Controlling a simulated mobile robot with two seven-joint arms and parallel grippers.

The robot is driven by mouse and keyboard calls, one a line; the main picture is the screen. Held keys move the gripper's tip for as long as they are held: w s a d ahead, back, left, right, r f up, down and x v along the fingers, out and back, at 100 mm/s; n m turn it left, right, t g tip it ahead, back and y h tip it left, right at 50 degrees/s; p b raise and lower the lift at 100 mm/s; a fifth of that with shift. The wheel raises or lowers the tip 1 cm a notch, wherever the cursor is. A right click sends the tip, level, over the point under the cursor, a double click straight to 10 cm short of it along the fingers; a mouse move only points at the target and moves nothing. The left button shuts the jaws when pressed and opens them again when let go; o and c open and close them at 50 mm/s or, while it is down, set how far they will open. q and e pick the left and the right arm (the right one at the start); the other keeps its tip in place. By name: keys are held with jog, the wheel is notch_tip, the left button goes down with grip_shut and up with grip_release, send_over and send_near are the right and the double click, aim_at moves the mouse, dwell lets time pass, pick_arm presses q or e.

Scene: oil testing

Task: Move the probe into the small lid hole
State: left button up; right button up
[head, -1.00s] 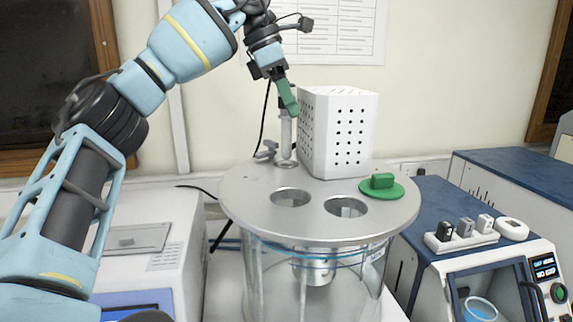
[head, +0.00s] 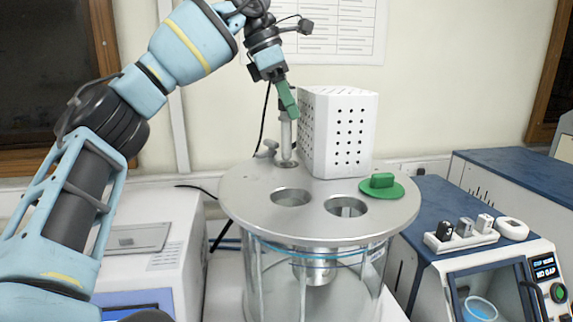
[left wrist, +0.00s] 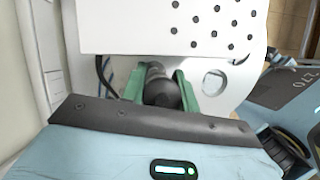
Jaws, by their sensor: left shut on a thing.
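The probe (head: 286,134) is a pale upright rod with a dark top, at the back left of the round metal lid (head: 245,198). My left gripper (head: 288,100) has green fingers and is shut on the probe's upper end, above the lid. In the left wrist view, the gripper (left wrist: 160,78) closes on the probe's dark round top (left wrist: 162,92). The probe's lower end meets a small fitting on the lid (head: 286,163). This covers any small hole there, and I cannot tell how deep the tip sits. My right gripper is not in view.
A white perforated box (head: 338,133) stands on the lid close to the right of the probe. Two large round holes (head: 291,197) (head: 346,207) lie nearer the front. A green plug (head: 382,186) sits at the lid's right. Machines flank the vessel (head: 315,277).

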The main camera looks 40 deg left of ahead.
aim_at(289, 148)
pick_arm(q)
jog(key=shift+f, duration=1.25)
jog(key=shift+f, duration=2.05)
jog(key=shift+f, duration=0.75)
jog(key=shift+f, duration=0.55)
dwell(0.7)
jog(key=o, duration=0.8)
jog(key=shift+v, duration=5.5)
